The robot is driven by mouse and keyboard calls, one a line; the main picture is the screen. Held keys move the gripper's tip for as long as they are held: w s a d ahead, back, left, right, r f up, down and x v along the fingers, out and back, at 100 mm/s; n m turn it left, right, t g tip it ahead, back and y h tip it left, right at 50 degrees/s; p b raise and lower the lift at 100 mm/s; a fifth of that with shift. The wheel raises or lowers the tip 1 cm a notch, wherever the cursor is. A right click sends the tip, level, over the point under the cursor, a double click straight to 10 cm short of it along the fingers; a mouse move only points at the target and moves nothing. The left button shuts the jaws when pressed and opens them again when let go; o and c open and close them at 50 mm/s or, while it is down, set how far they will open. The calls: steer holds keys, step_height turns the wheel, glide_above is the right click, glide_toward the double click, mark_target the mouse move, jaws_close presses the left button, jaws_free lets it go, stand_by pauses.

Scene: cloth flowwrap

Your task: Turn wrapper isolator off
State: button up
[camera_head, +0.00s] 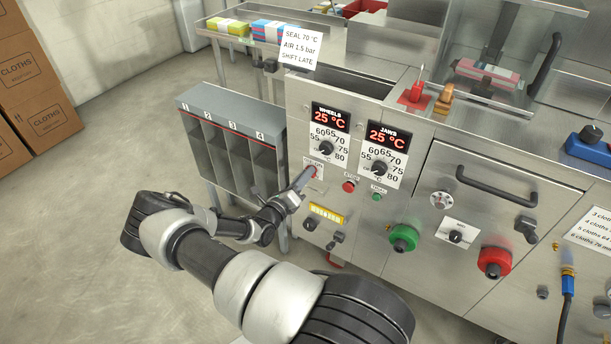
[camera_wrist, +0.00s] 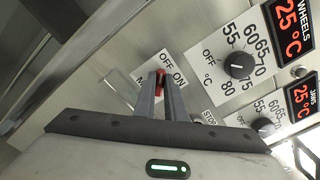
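The wrapper isolator is a small red handle on a white plate marked OFF and ON. In the wrist view the red handle (camera_wrist: 161,77) shows between my fingertips, with the white plate (camera_wrist: 172,66) around it. In the head view the handle (camera_head: 314,172) is mostly hidden at the tip of my gripper (camera_head: 304,180), below the WHEELS dial. My gripper (camera_wrist: 161,92) has its two fingers on either side of the handle, and the red fills the narrow gap, so it looks shut on it. Which mark the handle points to cannot be told.
The WHEELS dial (camera_head: 326,148) and JAWS dial (camera_head: 379,168) are close above and to the right, both displays reading 25 °C. A red button (camera_head: 348,186) and green button (camera_head: 376,197) sit right of the handle. A grey numbered rack (camera_head: 232,140) stands left.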

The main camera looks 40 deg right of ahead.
steer(key=o, duration=0.4)
steer(key=shift+a, duration=0.1)
steer(key=p+v, duration=0.2)
steer(key=v, duration=1.5)
steer(key=shift+s, duration=0.2)
steer(key=shift+a, duration=0.15)
